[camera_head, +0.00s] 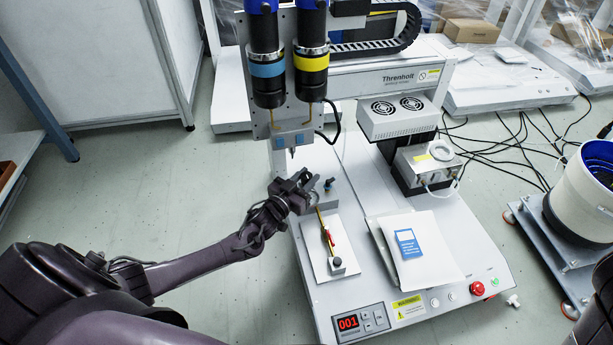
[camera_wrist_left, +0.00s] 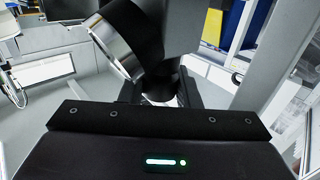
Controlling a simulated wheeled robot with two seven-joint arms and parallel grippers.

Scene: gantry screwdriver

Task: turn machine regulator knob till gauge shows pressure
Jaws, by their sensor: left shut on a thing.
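My left gripper (camera_head: 303,190) is at the back left of the machine's white base and is shut on the regulator knob. The gripper hides most of the knob and regulator in the head view. In the left wrist view, the dark knob (camera_wrist_left: 160,84) shows between the fingers. Close above it is a round black body with a silver rim, which looks like the gauge (camera_wrist_left: 118,42). It is seen from the side, so its dial and needle cannot be read. My right gripper is not in view; only part of my right arm shows at the right edge.
The gantry head with two screwdrivers (camera_head: 267,70) hangs just above and behind my left gripper. A fixture plate (camera_head: 318,262) with a red and yellow part lies in front. A red button (camera_head: 477,288) and a display (camera_head: 348,322) are on the front edge.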

